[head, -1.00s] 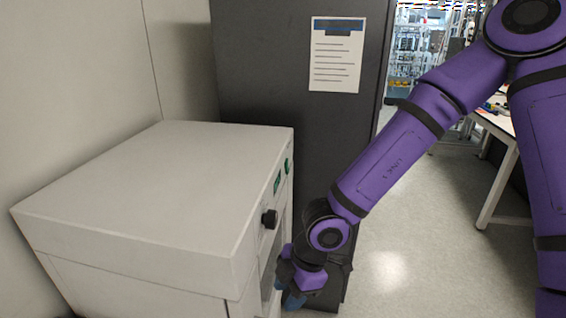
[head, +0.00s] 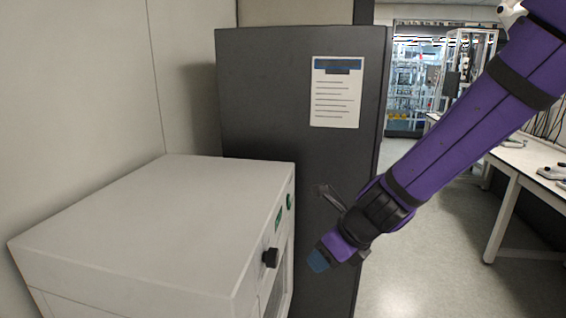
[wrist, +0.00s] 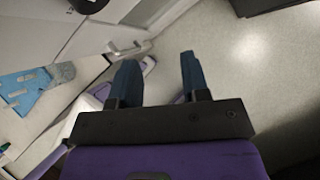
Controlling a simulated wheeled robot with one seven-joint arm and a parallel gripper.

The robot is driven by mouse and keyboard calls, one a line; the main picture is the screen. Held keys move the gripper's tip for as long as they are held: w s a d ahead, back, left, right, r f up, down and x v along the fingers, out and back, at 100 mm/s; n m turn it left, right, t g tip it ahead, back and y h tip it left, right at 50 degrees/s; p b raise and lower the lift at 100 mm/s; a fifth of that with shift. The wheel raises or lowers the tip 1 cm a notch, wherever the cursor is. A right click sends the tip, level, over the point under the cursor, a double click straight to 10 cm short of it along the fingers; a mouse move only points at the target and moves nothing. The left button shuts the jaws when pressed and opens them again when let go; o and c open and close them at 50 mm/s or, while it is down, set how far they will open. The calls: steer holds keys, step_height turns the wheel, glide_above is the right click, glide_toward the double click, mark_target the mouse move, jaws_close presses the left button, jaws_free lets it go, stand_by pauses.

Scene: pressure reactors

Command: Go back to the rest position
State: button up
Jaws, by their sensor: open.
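My gripper (wrist: 158,78) shows in the wrist view with its two blue fingers apart and nothing between them. In the head view my gripper (head: 318,261) hangs at the end of my purple arm, to the right of the white cabinet's front face and in front of the dark cabinet. It appears clear of both. The white cabinet (head: 150,225) has a black knob (head: 270,257) and green controls on its front. Its lower front is cut off by the picture edge.
A tall dark grey cabinet (head: 265,110) with a paper notice (head: 337,92) stands behind. A white table (head: 530,160) is at the right, with glass-fronted equipment (head: 415,70) at the back. The pale floor (head: 430,270) between is open. A blue piece (wrist: 25,88) lies at left in the wrist view.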

steer(key=s+d+r+n+h, duration=0.2)
steer(key=s+d+r+n, duration=0.6)
steer(key=d+n, duration=0.3)
steer(key=s+d+r+n+t+h, duration=0.1)
steer(key=s+d+r+n+h, duration=0.2)
steer(key=s+d+r+n, duration=0.6)
steer(key=d+n, duration=0.2)
steer(key=n, duration=0.4)
steer(key=shift+r, duration=0.2)
steer(key=shift+o, duration=0.5)
stand_by(0.4)
